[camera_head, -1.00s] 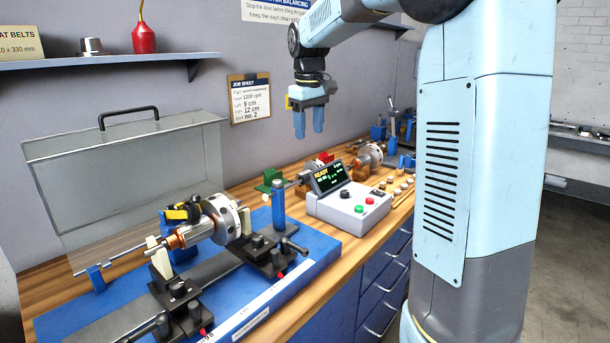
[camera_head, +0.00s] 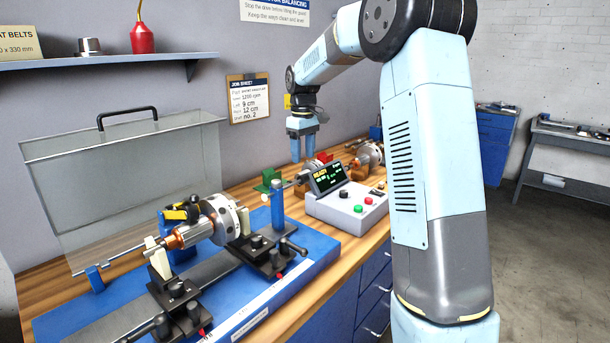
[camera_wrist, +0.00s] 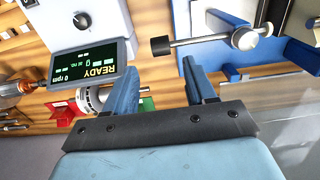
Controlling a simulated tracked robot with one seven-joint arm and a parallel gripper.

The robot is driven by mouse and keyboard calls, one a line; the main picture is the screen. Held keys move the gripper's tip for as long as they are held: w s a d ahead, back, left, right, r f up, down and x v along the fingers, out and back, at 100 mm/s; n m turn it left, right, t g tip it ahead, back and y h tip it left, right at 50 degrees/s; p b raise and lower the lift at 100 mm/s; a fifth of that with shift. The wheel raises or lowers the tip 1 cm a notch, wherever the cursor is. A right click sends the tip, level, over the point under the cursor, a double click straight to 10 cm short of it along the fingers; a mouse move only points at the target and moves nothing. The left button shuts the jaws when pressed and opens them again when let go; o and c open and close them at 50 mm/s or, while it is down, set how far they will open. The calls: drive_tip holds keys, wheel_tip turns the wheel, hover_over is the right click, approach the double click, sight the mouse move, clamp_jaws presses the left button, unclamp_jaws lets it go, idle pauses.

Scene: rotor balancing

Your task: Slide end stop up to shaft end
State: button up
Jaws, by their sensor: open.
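A blue upright post (camera_head: 277,205) stands at the right end of the blue balancing machine and looks like the end stop. My gripper (camera_head: 302,158) points down with empty jaws, above and behind the control box and to the right of the post. In the wrist view my gripper (camera_wrist: 158,78) shows its two blue fingers apart with nothing between. A rod with a black tip (camera_wrist: 160,45) lies beyond the fingers.
The control box (camera_head: 345,205) reads READY, 0 rpm, and stands right of the machine. A green block (camera_head: 268,180) and another rotor (camera_head: 369,158) sit behind it. A clear cover (camera_head: 130,180) with a black handle stands behind the machine. A shelf (camera_head: 110,62) hangs above.

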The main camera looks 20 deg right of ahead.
wheel_tip(320, 180, down, 8)
drive_tip(key=shift+r, duration=0.2)
drive_tip(key=shift+c, duration=0.2)
clamp_jaws()
idle(0.5)
